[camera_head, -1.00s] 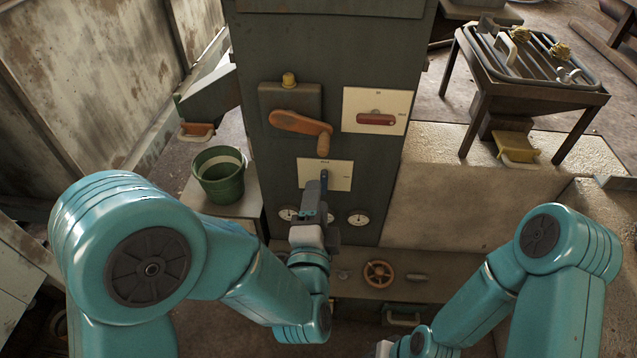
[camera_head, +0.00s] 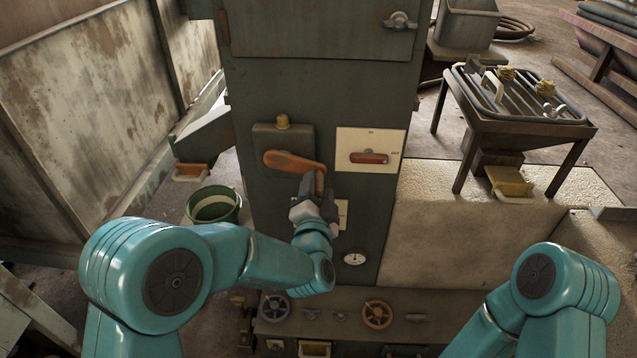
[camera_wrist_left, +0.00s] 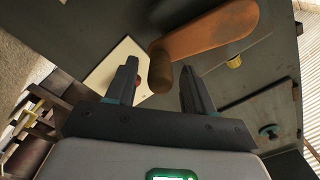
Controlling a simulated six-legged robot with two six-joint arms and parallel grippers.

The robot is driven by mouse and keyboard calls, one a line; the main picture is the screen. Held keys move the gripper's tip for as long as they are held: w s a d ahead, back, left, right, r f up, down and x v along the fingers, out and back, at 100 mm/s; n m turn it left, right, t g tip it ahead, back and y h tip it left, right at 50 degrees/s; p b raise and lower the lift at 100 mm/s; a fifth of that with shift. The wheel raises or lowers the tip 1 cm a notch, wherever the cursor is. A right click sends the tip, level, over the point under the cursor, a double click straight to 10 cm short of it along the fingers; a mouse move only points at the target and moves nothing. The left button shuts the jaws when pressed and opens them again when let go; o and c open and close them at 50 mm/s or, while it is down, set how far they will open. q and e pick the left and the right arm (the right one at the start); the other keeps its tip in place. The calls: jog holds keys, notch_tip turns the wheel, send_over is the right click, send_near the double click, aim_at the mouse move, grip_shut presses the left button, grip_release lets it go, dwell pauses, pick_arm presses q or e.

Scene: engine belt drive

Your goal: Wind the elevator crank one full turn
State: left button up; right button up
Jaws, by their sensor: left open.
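The orange crank (camera_head: 290,162) sits on a dark box on the front of the grey cabinet (camera_head: 262,215), its arm pointing right with the handle hanging at its right end. My left gripper (camera_head: 319,186) is at that handle, partly covering it in the head view. In the left wrist view the crank (camera_wrist_left: 208,32) shows with its handle end between the two open fingers of my left gripper (camera_wrist_left: 160,88), with gaps visible at the sides. My right arm shows at the lower right of the head view, but its gripper is out of view.
A white plate with a red switch handle (camera_head: 368,158) is right of the crank. A yellow knob (camera_head: 283,121) tops the crank box. A gauge (camera_head: 355,259) and handwheels (camera_head: 377,314) are below. A green bucket (camera_head: 214,205) stands left, a metal table (camera_head: 520,110) right.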

pick_arm(q)
jog(key=shift+w, duration=1.1)
jog(key=shift+c, duration=0.3)
grip_shut()
